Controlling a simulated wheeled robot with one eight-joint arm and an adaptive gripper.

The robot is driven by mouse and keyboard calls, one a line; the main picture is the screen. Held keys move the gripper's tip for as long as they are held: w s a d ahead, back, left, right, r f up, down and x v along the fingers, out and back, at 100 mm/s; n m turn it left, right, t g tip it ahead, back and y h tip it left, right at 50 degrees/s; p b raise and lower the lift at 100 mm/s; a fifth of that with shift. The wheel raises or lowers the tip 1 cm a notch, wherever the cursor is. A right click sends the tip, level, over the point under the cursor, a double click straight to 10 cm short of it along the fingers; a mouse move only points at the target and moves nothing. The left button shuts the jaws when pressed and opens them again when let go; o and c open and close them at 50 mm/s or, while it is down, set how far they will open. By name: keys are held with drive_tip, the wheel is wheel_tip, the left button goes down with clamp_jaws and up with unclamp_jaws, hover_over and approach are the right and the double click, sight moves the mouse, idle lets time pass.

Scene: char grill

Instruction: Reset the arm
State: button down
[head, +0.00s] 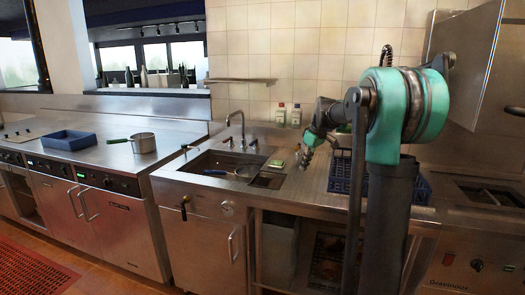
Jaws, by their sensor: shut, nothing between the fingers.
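My arm (408,105) rises at the right of the head view, with its teal joint high in front of the tiled wall. My gripper (304,160) hangs over the steel counter, just right of the sink (215,163). It is small in the picture, and its fingers look closed and empty. The arm's upright link hides part of the counter and of the blue rack behind it.
A blue rack (343,180) stands on the counter by my arm. The sink has a faucet (241,125) and a strainer with a blue handle (216,172). An open steel door (468,60) is at right.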

drive_tip(key=s+f+m+h, duration=0.1)
drive_tip(key=s+f+m, duration=0.2)
drive_tip(key=s+f, duration=0.4)
drive_tip(key=s+d+f+m+t, duration=0.1)
drive_tip(key=s+f+m, duration=0.2)
drive_tip(key=s+f, duration=0.4)
drive_tip(key=s+d+f+m+h, duration=0.1)
drive_tip(key=s+f+m, duration=0.2)
drive_tip(key=s, duration=1.8)
wheel_tip(320, 180, down, 4)
drive_tip(key=shift+s+d+f+t+h, duration=0.15)
drive_tip(key=shift+s+f+t+h, duration=0.1)
drive_tip(key=shift+s+t+h, duration=0.1)
